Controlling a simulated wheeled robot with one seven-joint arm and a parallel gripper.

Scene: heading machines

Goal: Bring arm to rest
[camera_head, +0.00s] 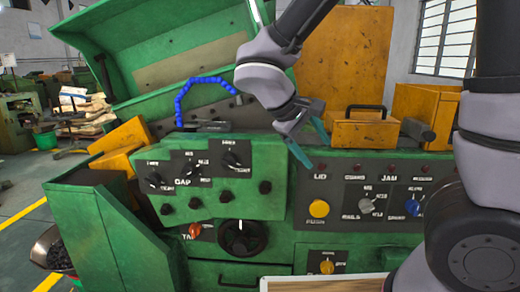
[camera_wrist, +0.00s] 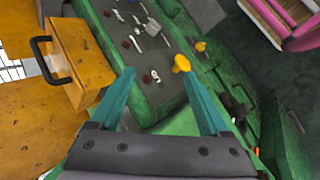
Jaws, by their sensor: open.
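My arm reaches from the upper right of the head view, bent, in front of the green machine (camera_head: 230,195). My gripper (camera_head: 308,152) hangs just above and in front of the machine's control panel (camera_head: 385,195). Its two teal fingers are spread apart with nothing between them. In the wrist view my gripper (camera_wrist: 165,95) points down toward the panel, and a yellow knob (camera_wrist: 181,63) shows beyond the gap between the fingers. I cannot tell the exact distance between fingers and panel.
A yellow box with a black handle (camera_head: 362,128) stands on the machine close right of my gripper. A blue segmented hose (camera_head: 205,82) and a raised green lid (camera_head: 165,45) are to the left. A handwheel (camera_head: 243,238) sits below. The floor at far left (camera_head: 30,185) is open.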

